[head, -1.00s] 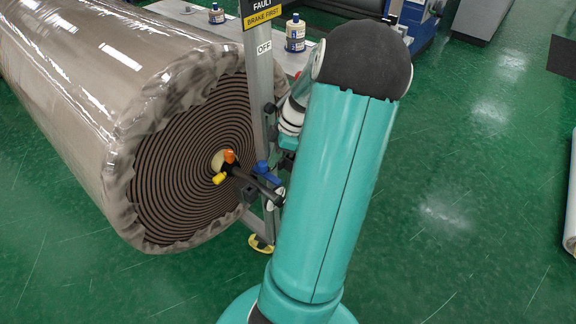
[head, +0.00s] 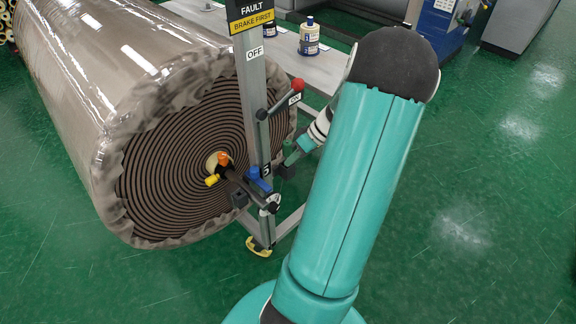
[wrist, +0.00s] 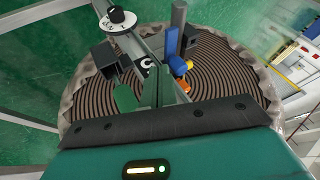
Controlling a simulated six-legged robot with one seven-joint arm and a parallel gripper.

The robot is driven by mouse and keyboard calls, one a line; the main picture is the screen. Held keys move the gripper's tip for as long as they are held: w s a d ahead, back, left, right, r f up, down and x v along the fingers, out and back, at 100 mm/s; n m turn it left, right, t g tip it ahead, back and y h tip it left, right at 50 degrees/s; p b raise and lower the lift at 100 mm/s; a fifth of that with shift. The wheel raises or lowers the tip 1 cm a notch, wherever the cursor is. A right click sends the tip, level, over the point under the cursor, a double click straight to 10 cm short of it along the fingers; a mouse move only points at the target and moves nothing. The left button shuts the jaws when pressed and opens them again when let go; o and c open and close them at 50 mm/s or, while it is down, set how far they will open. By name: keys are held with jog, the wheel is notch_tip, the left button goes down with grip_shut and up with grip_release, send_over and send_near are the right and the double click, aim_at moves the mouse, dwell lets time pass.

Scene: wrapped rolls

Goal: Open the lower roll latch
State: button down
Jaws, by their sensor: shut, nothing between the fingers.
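A brown wrapped roll (head: 165,160) lies on its side, its spiral end facing me. A grey upright post (head: 253,100) stands before that end. Orange (head: 223,159) and yellow (head: 212,180) parts sit at the roll's core on a dark bar. A blue knob (head: 258,178) and a dial (head: 272,203) are low on the post, and a red-knobbed lever (head: 297,86) is higher. I cannot tell which part is the lower latch. My gripper (head: 287,166) is shut and empty, just right of the post; contact is unclear. The blue part also shows in the wrist view (wrist: 173,45).
A light bench (head: 313,70) with a labelled bottle (head: 309,38) stands behind the post. A yellow foot (head: 258,246) is at the post's base. Blue and grey machines are at the back right. The green floor (head: 470,220) is clear on the right.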

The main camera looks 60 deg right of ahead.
aim_at(258, 177)
jog(key=x, duration=0.9)
jog(key=shift+w, duration=0.25)
